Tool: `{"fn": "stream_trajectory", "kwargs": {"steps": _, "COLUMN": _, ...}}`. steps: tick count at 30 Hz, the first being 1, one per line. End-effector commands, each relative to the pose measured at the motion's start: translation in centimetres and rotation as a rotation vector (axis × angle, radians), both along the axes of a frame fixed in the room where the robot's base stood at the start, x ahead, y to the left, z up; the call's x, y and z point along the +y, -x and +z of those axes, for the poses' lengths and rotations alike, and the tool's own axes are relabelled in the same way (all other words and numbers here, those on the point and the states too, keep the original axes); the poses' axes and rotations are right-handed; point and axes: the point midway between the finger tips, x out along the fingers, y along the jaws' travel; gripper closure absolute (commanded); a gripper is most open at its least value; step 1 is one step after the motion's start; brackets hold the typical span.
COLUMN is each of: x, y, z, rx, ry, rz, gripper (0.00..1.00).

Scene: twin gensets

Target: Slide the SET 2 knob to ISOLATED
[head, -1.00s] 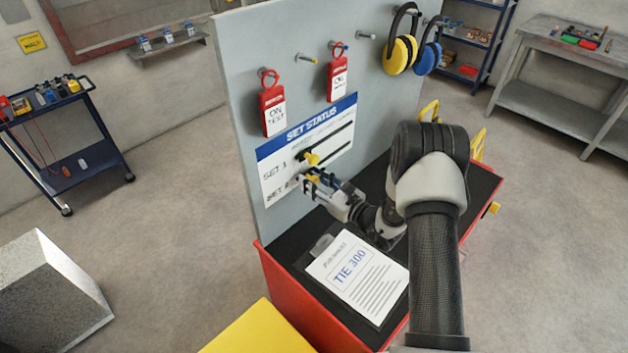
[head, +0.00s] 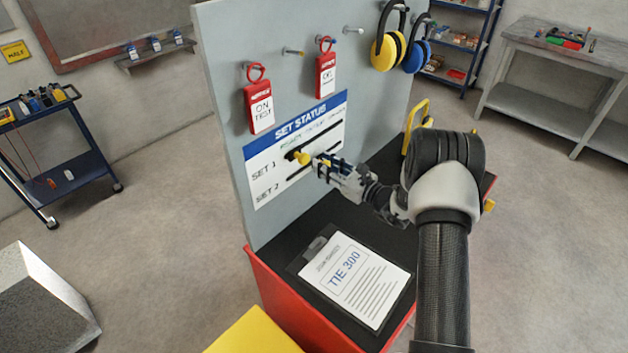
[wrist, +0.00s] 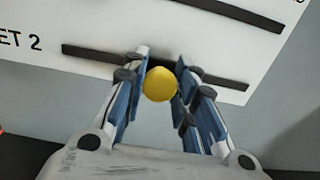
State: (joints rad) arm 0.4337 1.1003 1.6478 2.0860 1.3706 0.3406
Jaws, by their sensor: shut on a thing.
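The SET STATUS panel (head: 262,180) is white with a blue header and is fixed to the grey board. It has two dark slots, labelled SET 1 and SET 2. The yellow SET 2 knob (wrist: 160,85) sits near the middle of its slot (wrist: 95,54) in the wrist view. My gripper (wrist: 158,72) is shut on this knob, one finger at each side. In the head view my gripper (head: 318,166) reaches the panel from the right and hides the SET 2 knob. The yellow SET 1 knob (head: 303,157) is at the left part of its slot. The small position words are too blurred to read.
Red tags (head: 260,108) and ear defenders (head: 390,45) hang above the panel. A clipboard (head: 355,280) lies on the black bench top below. A yellow handle (head: 415,122) stands behind my arm. Open floor lies to either side.

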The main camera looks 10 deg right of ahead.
Motion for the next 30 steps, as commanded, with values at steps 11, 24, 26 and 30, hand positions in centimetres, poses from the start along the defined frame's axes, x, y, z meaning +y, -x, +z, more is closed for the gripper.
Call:
{"fn": "stream_trajectory", "kwargs": {"steps": 11, "x": -0.26, "y": -0.30, "z": 0.22, "rx": -0.001, "ry": 0.002, "rz": 0.003, "gripper": 0.72}}
{"fn": "stream_trajectory", "kwargs": {"steps": 24, "x": -0.25, "y": -0.26, "z": 0.15, "rx": 0.000, "ry": 0.001, "rz": 0.002, "gripper": 0.53}}
{"fn": "stream_trajectory", "kwargs": {"steps": 26, "x": -0.25, "y": -0.25, "z": 0.13, "rx": 0.000, "ry": 0.001, "rz": 0.002, "gripper": 0.53}}
{"fn": "stream_trajectory", "kwargs": {"steps": 30, "x": -0.45, "y": -0.05, "z": 0.10, "rx": 0.000, "ry": 0.001, "rz": 0.001, "gripper": 0.53}}
